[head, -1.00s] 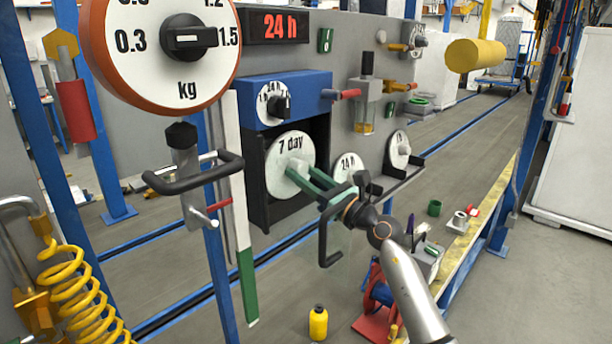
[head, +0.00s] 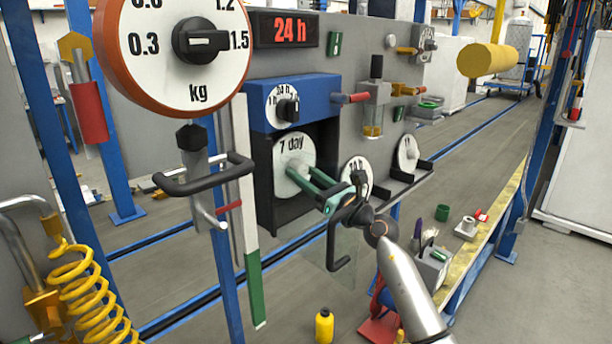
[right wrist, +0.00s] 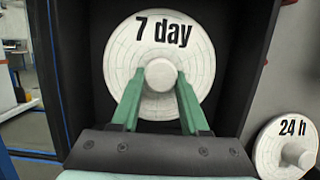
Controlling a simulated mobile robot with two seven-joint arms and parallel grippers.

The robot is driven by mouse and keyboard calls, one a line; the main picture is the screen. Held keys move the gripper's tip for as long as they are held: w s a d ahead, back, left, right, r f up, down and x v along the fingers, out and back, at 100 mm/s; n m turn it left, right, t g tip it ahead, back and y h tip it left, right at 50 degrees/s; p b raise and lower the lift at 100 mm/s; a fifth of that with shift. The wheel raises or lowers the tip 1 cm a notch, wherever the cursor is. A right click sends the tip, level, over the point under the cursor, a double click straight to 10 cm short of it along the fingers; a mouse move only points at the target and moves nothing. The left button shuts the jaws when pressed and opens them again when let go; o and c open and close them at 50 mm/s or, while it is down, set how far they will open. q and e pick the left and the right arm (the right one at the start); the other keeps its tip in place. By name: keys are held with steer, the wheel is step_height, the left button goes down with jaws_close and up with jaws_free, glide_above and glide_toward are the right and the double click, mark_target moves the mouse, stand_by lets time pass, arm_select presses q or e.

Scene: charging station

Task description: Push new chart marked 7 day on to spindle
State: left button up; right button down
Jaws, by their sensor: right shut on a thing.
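The white round chart marked "7 day" (head: 293,163) stands upright in the dark open recorder housing (head: 263,185), under a blue top. In the right wrist view the chart (right wrist: 190,60) faces me with a pale round knob (right wrist: 160,74) at its middle. My right gripper (head: 302,175) has its green fingers at this knob, one on each side, and is shut on it. In the right wrist view the gripper (right wrist: 160,92) also shows at the knob. The spindle is hidden behind the chart. My left gripper is not in view.
A chart marked "24 h" (right wrist: 285,145) sits right of the housing, and another round chart (head: 408,153) hangs further right on the panel. A black handle (head: 205,175) juts out at left. A yellow bottle (head: 324,325) stands below. A bench (head: 490,225) runs at right.

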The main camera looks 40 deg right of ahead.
steer(key=shift+w, duration=0.25)
steer(key=shift+c, duration=1.7)
jaws_free()
steer(key=b+v, duration=0.3)
steer(key=v, duration=0.9)
steer(key=shift+s, duration=0.3)
